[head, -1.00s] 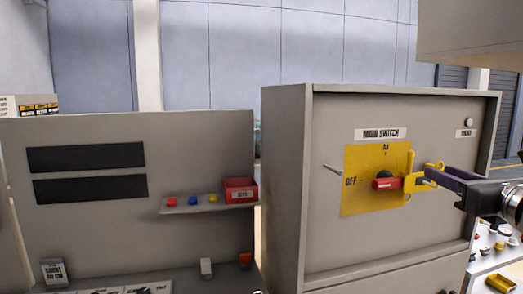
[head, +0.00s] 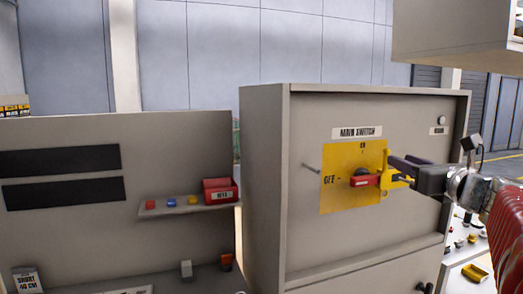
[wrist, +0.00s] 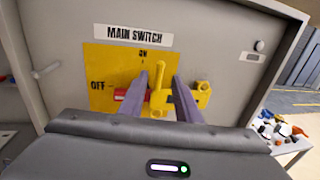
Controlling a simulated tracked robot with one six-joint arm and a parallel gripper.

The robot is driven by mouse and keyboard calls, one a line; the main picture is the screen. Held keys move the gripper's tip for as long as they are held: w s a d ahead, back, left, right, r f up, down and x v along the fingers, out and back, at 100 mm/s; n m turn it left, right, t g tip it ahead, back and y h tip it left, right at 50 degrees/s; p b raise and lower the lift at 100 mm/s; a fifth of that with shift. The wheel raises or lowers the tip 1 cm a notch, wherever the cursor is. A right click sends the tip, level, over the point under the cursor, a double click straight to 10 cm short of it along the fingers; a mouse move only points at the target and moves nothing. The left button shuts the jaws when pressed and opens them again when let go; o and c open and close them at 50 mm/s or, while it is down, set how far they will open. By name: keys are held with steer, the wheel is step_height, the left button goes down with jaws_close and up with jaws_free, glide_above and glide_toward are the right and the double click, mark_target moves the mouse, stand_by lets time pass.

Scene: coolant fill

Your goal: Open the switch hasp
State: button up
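The yellow switch hasp (wrist: 158,92) sits on the main switch panel, at the right of the red switch handle (head: 366,180). In the wrist view its upright arm stands between my two fingers. My gripper (wrist: 161,78) is open, one finger on each side of that arm, with small gaps showing. In the head view my gripper (head: 396,166) reaches in from the right and covers part of the hasp. The red handle points left, towards OFF on the yellow plate (head: 340,203). My left finger hides part of the handle in the wrist view.
A thin peg (head: 311,168) sticks out of the cabinet (head: 262,200) left of the plate. A shelf (head: 160,212) with small coloured items and a red box (head: 219,190) is further left. A table with loose parts stands at the right.

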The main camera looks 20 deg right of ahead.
mark_target(385, 171)
steer(key=w, duration=0.2)
steer(key=w+d, duration=0.1)
steer(key=w, duration=0.5)
steer(key=shift+d, duration=0.2)
steer(key=shift+c, duration=0.6)
jaws_close()
